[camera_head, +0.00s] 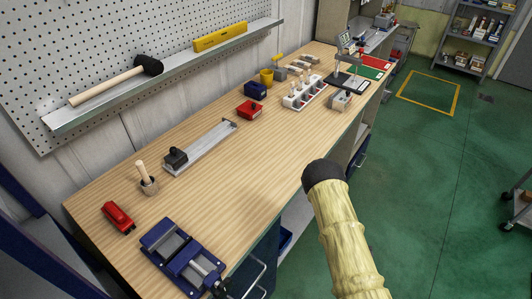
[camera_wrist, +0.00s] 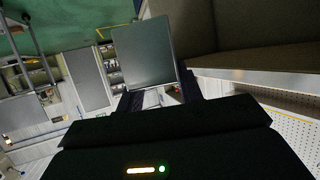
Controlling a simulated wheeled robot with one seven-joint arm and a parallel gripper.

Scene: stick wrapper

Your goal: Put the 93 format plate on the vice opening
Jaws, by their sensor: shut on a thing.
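The blue vice (camera_head: 160,243) with grey metal jaws lies at the near left end of the wooden bench in the head view. Its opening shows between the jaws. In the wrist view, my gripper (camera_wrist: 160,96) is shut on a flat grey-green rectangular plate (camera_wrist: 144,52). The plate extends away from the dark fingers, and its held edge is partly hidden. No number on it can be read. My gripper and the plate do not show in the head view, so their distance from the vice cannot be told.
A red block (camera_head: 117,216) and a wooden-handled tool in a small holder (camera_head: 147,180) stand near the vice. A long metal rail (camera_head: 203,146) lies behind. Farther along are a red box (camera_head: 249,109) and a white rack (camera_head: 305,93). The bench's front middle is clear.

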